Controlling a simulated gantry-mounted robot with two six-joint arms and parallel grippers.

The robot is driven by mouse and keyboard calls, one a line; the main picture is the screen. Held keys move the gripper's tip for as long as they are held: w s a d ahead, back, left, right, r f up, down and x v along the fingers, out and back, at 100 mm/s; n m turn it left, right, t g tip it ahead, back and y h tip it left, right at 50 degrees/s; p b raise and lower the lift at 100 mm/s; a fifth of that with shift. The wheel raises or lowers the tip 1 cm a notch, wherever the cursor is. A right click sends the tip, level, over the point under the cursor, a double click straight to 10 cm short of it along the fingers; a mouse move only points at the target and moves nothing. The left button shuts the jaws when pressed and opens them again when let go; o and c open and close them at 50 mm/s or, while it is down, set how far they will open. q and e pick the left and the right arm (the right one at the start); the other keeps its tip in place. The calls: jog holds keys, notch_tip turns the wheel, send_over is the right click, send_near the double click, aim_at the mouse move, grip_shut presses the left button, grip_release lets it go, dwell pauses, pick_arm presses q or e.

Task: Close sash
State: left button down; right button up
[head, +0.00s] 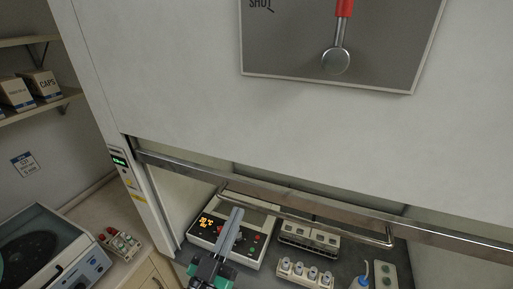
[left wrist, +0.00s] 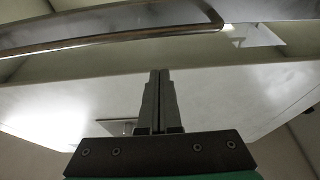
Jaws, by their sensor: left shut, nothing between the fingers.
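The fume hood's sash is raised, and its metal lower rail (head: 320,200) crosses the head view from left to lower right. A bar handle (head: 310,218) runs along it. In the left wrist view the sash rail and handle (left wrist: 120,38) cross the upper part of the picture. My left gripper (head: 236,212) is shut and empty, at the hood opening near the left end of the handle. In the left wrist view its fingers (left wrist: 159,75) are together and point up toward the rail, and no contact is visible. My right gripper is not in view.
Inside the hood are a white instrument with a lit display (head: 228,236), a grey rack unit (head: 309,238), several capped bottles (head: 304,272) and a pale block (head: 383,275). A centrifuge-like machine (head: 50,252) and a small rack (head: 119,241) stand on the left bench.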

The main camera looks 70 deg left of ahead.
aim_at(257, 178)
pick_arm(q)
jog(key=x, duration=0.5)
jog(key=r+x, duration=0.1)
jog(key=x, duration=0.4)
jog(key=shift+s+d+r+b, duration=0.2)
jog(key=shift+r+b, duration=0.05)
jog(key=shift+b, duration=0.15)
jog(key=f+b, duration=0.3)
jog(key=shift+w+a+f, duration=0.2)
jog(key=shift+w, duration=0.1)
jog(key=shift+f+b, duration=0.35)
jog(key=shift+f, duration=0.2)
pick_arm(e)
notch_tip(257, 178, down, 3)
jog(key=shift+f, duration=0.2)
